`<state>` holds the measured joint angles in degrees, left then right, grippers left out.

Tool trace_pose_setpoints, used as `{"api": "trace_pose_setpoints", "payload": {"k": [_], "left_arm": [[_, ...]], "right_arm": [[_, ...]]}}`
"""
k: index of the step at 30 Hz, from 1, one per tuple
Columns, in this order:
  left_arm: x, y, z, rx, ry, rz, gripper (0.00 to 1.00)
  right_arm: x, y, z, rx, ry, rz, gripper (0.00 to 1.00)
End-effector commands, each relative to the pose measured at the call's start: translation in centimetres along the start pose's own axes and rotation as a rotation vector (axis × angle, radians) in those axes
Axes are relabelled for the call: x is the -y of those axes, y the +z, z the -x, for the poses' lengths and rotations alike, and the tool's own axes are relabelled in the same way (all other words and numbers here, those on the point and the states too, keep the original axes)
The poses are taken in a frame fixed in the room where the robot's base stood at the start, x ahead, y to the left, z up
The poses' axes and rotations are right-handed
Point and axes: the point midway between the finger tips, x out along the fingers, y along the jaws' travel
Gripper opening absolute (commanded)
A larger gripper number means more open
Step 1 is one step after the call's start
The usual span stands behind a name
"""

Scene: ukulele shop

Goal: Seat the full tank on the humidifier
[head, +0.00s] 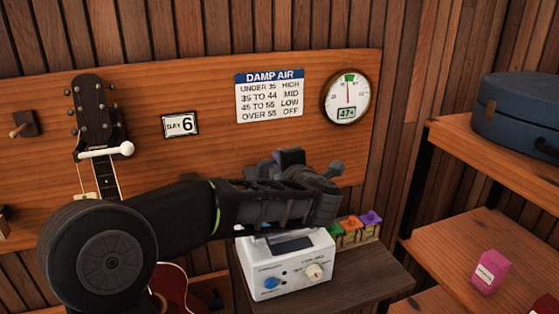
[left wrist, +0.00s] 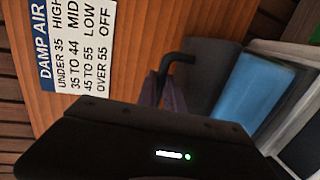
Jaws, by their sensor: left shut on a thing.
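My left gripper (head: 291,160) is above the white humidifier (head: 290,268) in the head view. In the left wrist view its dark fingertips (left wrist: 168,92) are shut on the black hooked handle (left wrist: 180,58) of the tank. The tank has a dark grey top and a light blue body (left wrist: 250,85). In the head view my gripper and forearm hide nearly all of the tank. The humidifier also shows at the right of the left wrist view (left wrist: 285,118), close under the tank. I cannot tell whether they touch. My right gripper is out of view.
The humidifier stands on a dark wooden stand (head: 375,280), with small coloured packets (head: 352,228) behind it at right. A damp-air chart (head: 269,94), a day-6 card (head: 180,124) and a dial reading 47 (head: 347,96) hang behind. A ukulele (head: 97,130) hangs at left.

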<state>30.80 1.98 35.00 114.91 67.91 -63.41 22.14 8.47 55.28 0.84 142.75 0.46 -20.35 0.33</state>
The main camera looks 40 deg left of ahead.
Motion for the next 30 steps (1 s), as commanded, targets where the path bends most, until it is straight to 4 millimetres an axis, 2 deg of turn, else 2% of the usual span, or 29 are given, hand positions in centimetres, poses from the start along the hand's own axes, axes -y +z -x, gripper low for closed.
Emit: {"api": "trace_pose_setpoints", "payload": {"k": [23, 24, 30], "left_arm": [[0.19, 0.06, -0.02, 0.002, 0.009, 0.002, 0.00], [0.19, 0.06, -0.02, 0.002, 0.009, 0.002, 0.14], [0.24, 0.06, -0.03, 0.002, 0.008, 0.002, 0.30]], "right_arm": [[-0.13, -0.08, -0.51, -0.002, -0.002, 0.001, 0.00], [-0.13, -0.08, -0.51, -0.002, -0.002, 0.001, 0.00], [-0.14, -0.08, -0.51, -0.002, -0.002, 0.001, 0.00]]}}
